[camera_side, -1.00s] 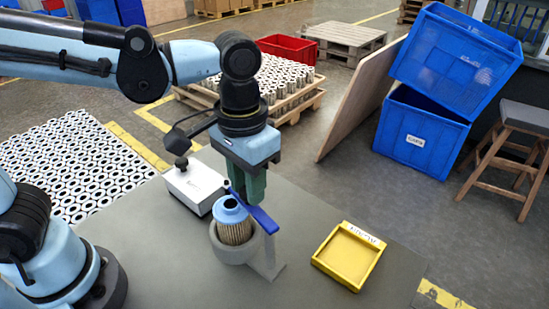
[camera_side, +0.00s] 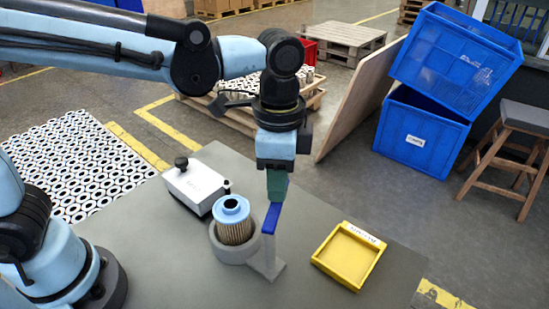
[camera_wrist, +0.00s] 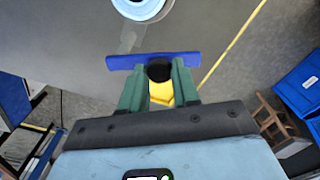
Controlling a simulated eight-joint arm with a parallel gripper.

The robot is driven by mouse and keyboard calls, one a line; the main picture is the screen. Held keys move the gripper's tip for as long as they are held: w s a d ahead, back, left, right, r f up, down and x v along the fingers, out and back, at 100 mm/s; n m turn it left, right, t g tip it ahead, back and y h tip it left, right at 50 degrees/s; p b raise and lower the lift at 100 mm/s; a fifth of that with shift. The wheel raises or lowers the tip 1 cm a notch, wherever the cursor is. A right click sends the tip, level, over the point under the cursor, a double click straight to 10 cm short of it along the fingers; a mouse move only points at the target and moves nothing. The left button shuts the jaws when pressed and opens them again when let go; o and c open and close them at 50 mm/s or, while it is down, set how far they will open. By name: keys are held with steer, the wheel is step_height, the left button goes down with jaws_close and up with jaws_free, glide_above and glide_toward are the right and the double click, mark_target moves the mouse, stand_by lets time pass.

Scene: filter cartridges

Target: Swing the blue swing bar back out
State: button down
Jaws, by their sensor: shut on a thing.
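The blue swing bar (camera_side: 271,219) sits on top of a grey post, to the right of the filter cartridge. It points away from the cartridge and its blue cap is uncovered. The cartridge (camera_side: 233,228) stands upright in a grey round holder (camera_side: 229,252). The bar (camera_wrist: 182,59) lies crosswise there, apart from the cartridge's blue cap (camera_wrist: 143,8). The side view hides the knob behind my fingers.
A white box with a black knob (camera_side: 196,187) stands behind and left of the holder. A yellow tray (camera_side: 336,279), empty, lies to the right. The grey table between the bar and the tray is clear.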

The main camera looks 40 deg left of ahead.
steer(key=shift+w+d+m, duration=0.2)
steer(key=shift+d+m, duration=0.25)
steer(key=shift+m, duration=0.55)
steer(key=shift+d, duration=0.1)
steer(key=c, duration=0.8)
jaws_free()
step_height(320, 180, up, 12)
